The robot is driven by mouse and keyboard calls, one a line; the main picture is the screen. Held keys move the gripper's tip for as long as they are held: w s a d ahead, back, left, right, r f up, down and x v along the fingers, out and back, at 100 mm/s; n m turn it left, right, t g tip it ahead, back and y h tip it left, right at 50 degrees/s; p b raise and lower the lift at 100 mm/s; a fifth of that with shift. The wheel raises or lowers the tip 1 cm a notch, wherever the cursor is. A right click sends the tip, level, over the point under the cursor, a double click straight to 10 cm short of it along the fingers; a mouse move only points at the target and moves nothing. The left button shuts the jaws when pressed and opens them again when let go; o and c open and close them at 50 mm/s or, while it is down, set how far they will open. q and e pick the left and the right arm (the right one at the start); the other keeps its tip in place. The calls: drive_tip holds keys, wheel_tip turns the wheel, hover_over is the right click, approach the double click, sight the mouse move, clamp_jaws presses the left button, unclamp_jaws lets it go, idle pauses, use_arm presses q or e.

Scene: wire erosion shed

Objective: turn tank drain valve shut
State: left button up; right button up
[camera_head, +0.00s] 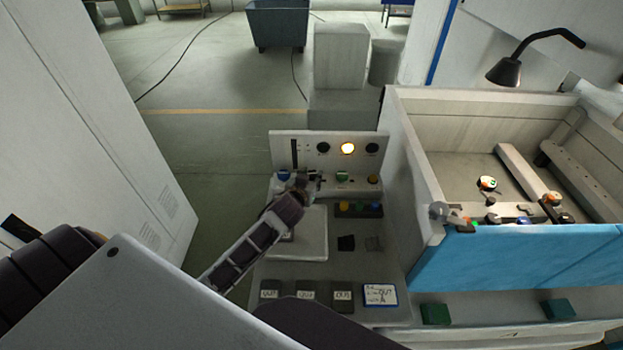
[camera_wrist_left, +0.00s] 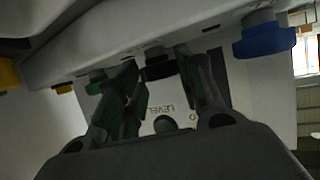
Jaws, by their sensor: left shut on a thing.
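My left gripper (camera_head: 303,183) reaches to the upright control panel (camera_head: 280,147) of the bench. In the left wrist view its two fingers stand on either side of a black knob (camera_wrist_left: 160,68), and it is shut on that knob. The knob sits between a blue knob (camera_wrist_left: 264,40) and a green knob (camera_wrist_left: 96,82). Lettering that reads "LEVEL" shows between the fingers. In the head view the gripper largely hides the black knob, so its turn angle cannot be told. No label that I can read names the drain valve. My right gripper is not in view.
Several labelled blocks (camera_head: 306,290) lie nearer me.

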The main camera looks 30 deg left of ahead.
use_arm(q)
drive_tip(key=shift+a+m+h, duration=0.3)
drive_tip(key=shift+m+h, duration=0.8)
drive_tip(key=shift+h, duration=0.2)
drive_tip(key=o, duration=1)
drive_tip(key=shift+s, duration=0.15)
drive_tip(key=v, duration=1.1)
drive_tip(key=shift+s+r, duration=0.15)
drive_tip(key=shift+s, duration=0.2)
idle(0.4)
